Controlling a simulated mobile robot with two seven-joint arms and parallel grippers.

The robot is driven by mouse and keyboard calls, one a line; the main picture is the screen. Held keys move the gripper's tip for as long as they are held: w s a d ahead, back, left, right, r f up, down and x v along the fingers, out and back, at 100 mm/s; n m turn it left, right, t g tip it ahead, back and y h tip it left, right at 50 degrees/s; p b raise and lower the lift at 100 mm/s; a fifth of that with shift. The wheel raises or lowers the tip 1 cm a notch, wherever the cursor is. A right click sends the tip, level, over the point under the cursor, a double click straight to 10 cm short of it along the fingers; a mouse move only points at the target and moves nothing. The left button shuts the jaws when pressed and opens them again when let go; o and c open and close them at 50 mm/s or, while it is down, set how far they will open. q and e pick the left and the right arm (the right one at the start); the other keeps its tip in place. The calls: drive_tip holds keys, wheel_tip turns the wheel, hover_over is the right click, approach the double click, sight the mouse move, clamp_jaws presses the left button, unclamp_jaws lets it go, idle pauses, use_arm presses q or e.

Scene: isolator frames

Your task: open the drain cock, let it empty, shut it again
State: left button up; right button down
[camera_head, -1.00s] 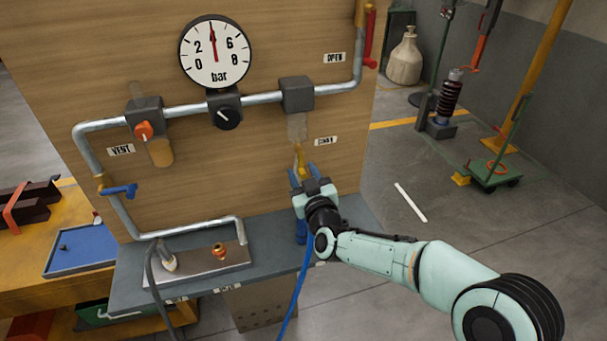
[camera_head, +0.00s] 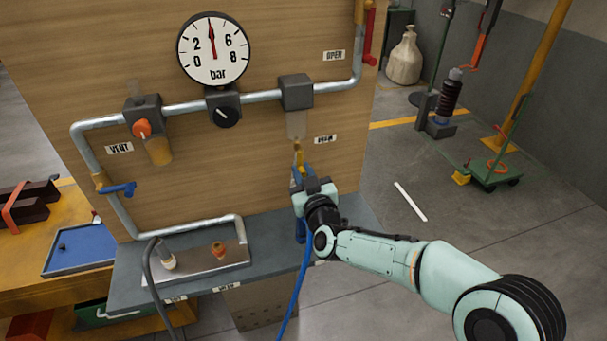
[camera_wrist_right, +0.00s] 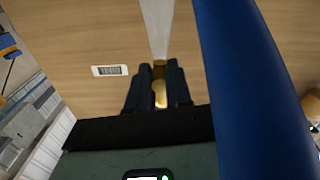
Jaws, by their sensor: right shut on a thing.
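The drain cock (camera_head: 299,157) is a small brass piece below a pale, see-through bowl (camera_head: 296,125) on the board, left of a small label (camera_head: 325,139). My right gripper (camera_head: 299,173) reaches it from below and is shut on it. In the right wrist view, the two dark fingers stand on either side of the brass drain cock (camera_wrist_right: 159,90). The gripper hides most of the cock, so I cannot tell if it is open or shut. I see no liquid running. My left gripper is not in view.
The gauge (camera_head: 214,50) reads near 4 bar. A blue hose (camera_head: 296,285) hangs below my right wrist; a wide blue band (camera_wrist_right: 250,90) crosses the wrist view. A vent knob (camera_head: 142,129) and blue-handled valve (camera_head: 120,189) are at left. A grey shelf (camera_head: 190,285) lies below.

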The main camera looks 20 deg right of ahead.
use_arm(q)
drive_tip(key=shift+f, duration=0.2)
use_arm(e)
drive_tip(key=shift+a, duration=0.25)
use_arm(q)
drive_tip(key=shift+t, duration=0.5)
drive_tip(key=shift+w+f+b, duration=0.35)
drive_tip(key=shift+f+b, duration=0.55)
drive_tip(key=shift+b, duration=0.25)
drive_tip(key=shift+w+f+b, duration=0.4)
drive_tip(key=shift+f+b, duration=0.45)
drive_tip(key=shift+b, duration=0.35)
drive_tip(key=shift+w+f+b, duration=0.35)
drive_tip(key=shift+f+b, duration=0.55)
drive_tip(key=shift+b, duration=0.25)
use_arm(e)
drive_tip(key=a+r+m, duration=0.4)
drive_tip(key=r+m, duration=0.1)
drive_tip(key=m, duration=1.2)
drive_tip(key=shift+s+a+r, duration=0.15)
drive_tip(key=shift+a+r, duration=0.1)
drive_tip(key=shift+r, duration=0.1)
drive_tip(key=shift+m, duration=0.3)
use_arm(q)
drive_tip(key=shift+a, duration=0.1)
